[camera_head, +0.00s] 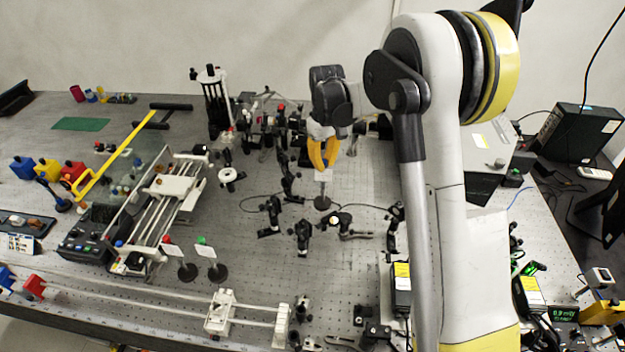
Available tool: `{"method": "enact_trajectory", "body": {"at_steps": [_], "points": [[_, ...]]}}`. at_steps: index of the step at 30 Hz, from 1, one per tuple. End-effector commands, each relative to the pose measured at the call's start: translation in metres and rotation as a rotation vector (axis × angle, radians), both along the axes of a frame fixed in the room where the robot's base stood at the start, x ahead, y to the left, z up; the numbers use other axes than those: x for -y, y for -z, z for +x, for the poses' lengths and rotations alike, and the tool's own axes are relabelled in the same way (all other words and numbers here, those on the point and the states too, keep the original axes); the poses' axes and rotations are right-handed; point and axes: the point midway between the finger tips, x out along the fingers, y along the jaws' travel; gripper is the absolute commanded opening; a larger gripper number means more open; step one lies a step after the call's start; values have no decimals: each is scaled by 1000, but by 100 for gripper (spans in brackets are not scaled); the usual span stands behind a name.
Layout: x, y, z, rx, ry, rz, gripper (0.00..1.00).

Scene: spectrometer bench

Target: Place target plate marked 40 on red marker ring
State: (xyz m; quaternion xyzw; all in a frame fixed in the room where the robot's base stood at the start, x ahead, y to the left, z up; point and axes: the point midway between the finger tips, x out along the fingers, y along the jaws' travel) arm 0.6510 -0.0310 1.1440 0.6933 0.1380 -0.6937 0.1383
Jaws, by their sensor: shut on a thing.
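My gripper (323,160), with yellow-orange fingers, points down over the middle of the bench. It is shut on a small pale target plate (323,176), which has a thin stem and a dark round base. I cannot tell whether that base touches the bench. Two similar target plates stand at the lower left: one with a red top (173,252) and one with a green top (205,252), both on dark round bases. No number is legible on any plate, so I cannot tell which is marked 40. I cannot make out the red marker ring.
Small black optical mounts (303,236) stand close around the held plate. A rail assembly (172,200) is to the left, and a long white rail (150,303) runs along the front. A perforated bench patch (365,180) right of the gripper is clear. My arm hides part of the right side.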

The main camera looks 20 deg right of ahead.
Motion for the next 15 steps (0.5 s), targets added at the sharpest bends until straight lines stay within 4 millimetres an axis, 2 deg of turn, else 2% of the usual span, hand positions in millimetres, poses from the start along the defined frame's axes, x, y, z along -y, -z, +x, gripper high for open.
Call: {"method": "enact_trajectory", "body": {"at_steps": [3,6,11,15], "points": [[-20,12,6,0,-2,0,0],[-28,17,8,0,0,0,0],[-32,25,9,0,1,0,0],[-31,45,9,0,1,0,0]]}}
